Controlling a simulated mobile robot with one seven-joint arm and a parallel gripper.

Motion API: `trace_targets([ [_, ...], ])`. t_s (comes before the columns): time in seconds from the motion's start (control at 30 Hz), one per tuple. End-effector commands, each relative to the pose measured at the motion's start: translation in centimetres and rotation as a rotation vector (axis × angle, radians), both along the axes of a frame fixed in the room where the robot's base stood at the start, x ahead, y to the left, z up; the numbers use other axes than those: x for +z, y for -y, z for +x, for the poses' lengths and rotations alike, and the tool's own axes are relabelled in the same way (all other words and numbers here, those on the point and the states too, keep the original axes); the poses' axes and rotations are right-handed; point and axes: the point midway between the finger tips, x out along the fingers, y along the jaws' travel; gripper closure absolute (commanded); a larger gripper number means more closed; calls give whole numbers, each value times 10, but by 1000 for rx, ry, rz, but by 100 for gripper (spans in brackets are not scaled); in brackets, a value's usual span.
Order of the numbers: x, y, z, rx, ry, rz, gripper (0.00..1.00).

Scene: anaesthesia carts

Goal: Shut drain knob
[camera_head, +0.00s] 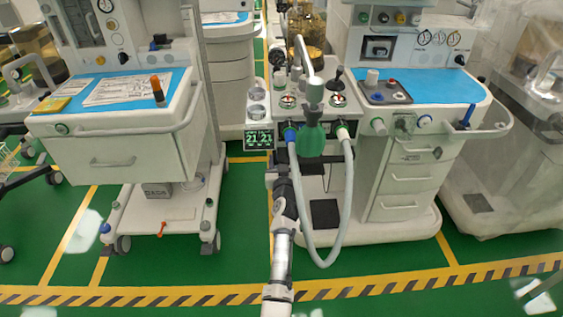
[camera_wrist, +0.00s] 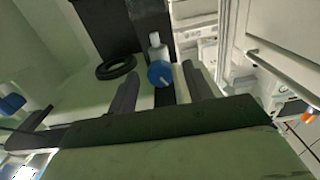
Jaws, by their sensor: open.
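A blue knob (camera_wrist: 160,74) on a short white stem, which looks like the drain knob, shows in the upper middle of the wrist view. The knob has a small pale lever or tip on its face. My gripper (camera_wrist: 161,84) is open, with one dark finger on each side of the knob in the picture and nothing held. I cannot tell how far the fingertips are from the knob. In the head view my arm rises in front of the middle machine; the knob and my fingertips cannot be made out there.
A black ring (camera_wrist: 116,67) lies left of the knob. A small display (camera_head: 259,138) is up left. A drawer cart (camera_head: 125,150) stands left; green floor is free in front.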

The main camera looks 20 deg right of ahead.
Motion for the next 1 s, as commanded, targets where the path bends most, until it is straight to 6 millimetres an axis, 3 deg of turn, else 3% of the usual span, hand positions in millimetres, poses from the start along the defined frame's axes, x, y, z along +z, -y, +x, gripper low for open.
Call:
trace_targets([
  [0.07,0,0,0,0,0,0,50],
  [0.4,0,0,0,0,0,0,94],
  [0.67,0,0,0,0,9,30,94],
  [1.0,-1,-1,0,0,63,219,94],
])
